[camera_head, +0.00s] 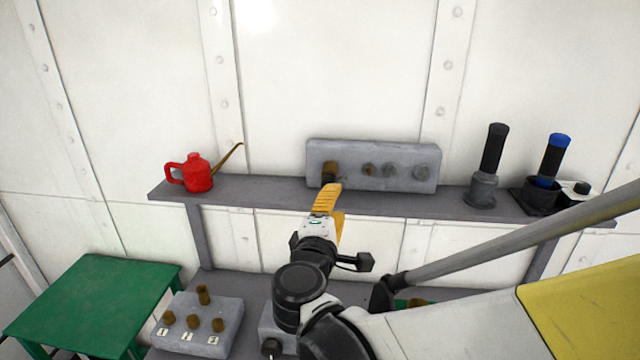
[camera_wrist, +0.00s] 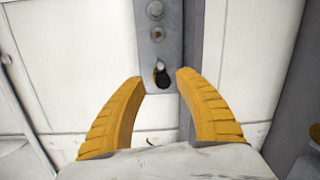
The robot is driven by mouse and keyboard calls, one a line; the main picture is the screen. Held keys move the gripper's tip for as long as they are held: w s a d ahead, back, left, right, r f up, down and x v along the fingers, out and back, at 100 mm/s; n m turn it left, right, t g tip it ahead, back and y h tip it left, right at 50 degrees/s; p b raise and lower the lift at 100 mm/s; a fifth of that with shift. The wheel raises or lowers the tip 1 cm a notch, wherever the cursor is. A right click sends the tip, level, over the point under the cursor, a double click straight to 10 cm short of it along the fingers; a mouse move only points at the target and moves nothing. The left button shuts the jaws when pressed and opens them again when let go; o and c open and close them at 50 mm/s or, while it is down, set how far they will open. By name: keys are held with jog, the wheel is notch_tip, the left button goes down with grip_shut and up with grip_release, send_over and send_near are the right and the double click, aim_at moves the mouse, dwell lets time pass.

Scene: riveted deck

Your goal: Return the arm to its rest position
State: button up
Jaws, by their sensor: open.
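My arm reaches up from the bottom of the head view to the wall shelf. My gripper (camera_head: 330,188) has yellow fingers and is in front of the left end of a grey block (camera_head: 400,153) on the shelf. In the wrist view my gripper (camera_wrist: 160,80) is open, its fingers spread with a gap between them. Beyond the gap is the block (camera_wrist: 142,52), with a dark piece (camera_wrist: 163,78) at its near end. In the head view a brown piece (camera_head: 329,168) with a dark end sits there; the fingers partly overlap this area. Contact cannot be told.
On the shelf (camera_head: 255,189) stand a red oil can (camera_head: 196,175) at left, and a black-handled tool (camera_head: 493,150) and a blue-topped tool (camera_head: 556,155) at right. Below are a numbered grey block (camera_head: 172,338) with brown pegs and a green table (camera_head: 85,300).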

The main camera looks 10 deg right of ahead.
jog(key=shift+v, duration=1.05)
jog(key=s+d+f+m+g+y+b, duration=0.1)
jog(key=s+d+f+m+g+b, duration=0.3)
jog(key=f, duration=0.3)
jog(key=s+d+f+m+g+y+b, duration=0.1)
jog(key=s+d+f+m+g+b, duration=0.15)
jog(key=s+d+f+m, duration=0.35)
jog(key=s+a+f+m+g+y+b, duration=0.2)
jog(key=s+a+f+m+y+b, duration=0.2)
jog(key=s+f, duration=0.5)
jog(key=shift+a+f+m+y+b, duration=0.3)
jog(key=shift+a+f+y+b, duration=0.2)
jog(key=shift+y+b, duration=0.3)
